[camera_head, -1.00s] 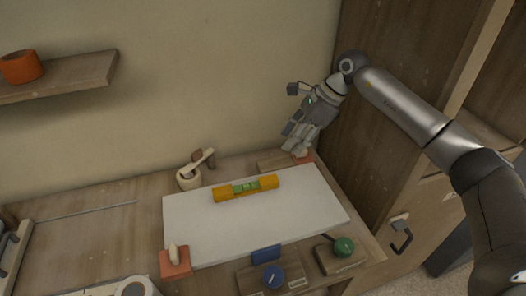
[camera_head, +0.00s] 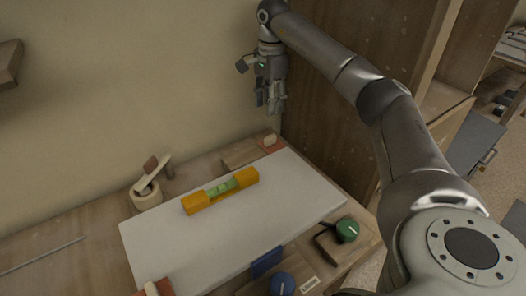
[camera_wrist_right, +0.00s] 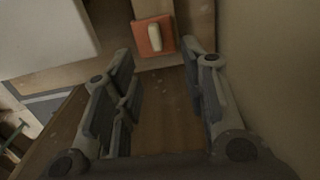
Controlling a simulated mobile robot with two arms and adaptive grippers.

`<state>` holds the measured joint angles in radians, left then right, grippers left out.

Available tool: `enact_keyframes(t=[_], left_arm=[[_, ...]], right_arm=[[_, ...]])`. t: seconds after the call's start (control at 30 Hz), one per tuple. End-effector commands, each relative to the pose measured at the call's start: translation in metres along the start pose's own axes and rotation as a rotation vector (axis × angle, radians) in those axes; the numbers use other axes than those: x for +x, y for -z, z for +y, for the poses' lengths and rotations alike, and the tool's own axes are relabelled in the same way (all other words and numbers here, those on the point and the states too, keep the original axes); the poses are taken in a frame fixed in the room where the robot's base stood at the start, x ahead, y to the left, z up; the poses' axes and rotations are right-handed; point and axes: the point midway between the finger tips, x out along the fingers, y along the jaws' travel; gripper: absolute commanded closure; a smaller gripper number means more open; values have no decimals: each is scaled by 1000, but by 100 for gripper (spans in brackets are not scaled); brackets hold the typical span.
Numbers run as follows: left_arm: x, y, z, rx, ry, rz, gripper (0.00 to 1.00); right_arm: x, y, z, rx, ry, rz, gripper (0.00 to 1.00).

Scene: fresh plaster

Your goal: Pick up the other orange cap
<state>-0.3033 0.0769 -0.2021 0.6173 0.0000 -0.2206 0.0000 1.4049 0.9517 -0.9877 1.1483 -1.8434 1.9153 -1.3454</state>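A square orange cap with a pale upright knob (camera_head: 270,143) sits at the back right corner of the white board (camera_head: 225,245). It also shows in the right wrist view (camera_wrist_right: 153,37), at the top and just beyond the fingertips. A second orange cap with a pale knob (camera_head: 153,289) is at the board's front left, cut off by the picture's lower edge. My right gripper (camera_head: 270,106) hangs fingers down above the back right cap, apart from it. Its fingers (camera_wrist_right: 158,75) are spread and nothing is between them. My left gripper is not in view.
A yellow-orange bar with a green middle (camera_head: 220,190) lies on the board. A green knob (camera_head: 347,230) and a blue knob (camera_head: 282,284) are along the front. A brown wooden panel (camera_head: 325,110) rises close right.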

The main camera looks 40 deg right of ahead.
Motion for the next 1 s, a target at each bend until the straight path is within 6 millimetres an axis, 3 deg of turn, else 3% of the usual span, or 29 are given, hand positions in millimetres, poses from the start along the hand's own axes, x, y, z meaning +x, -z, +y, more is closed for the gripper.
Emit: enact_keyframes(t=[0.13, 0.4, 0.57, 0.9, 1.0], left_arm=[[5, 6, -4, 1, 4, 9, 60], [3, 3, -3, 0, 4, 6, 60], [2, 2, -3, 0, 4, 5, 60], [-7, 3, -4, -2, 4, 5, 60], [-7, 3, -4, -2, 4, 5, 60]], right_arm=[[10, 10, 5, 6, -18, 19, 61], [49, 10, 5, 6, -17, 18, 61], [59, 10, 5, 6, -15, 17, 61], [102, 10, 8, 6, -16, 16, 61], [107, 10, 8, 6, -14, 16, 61]])
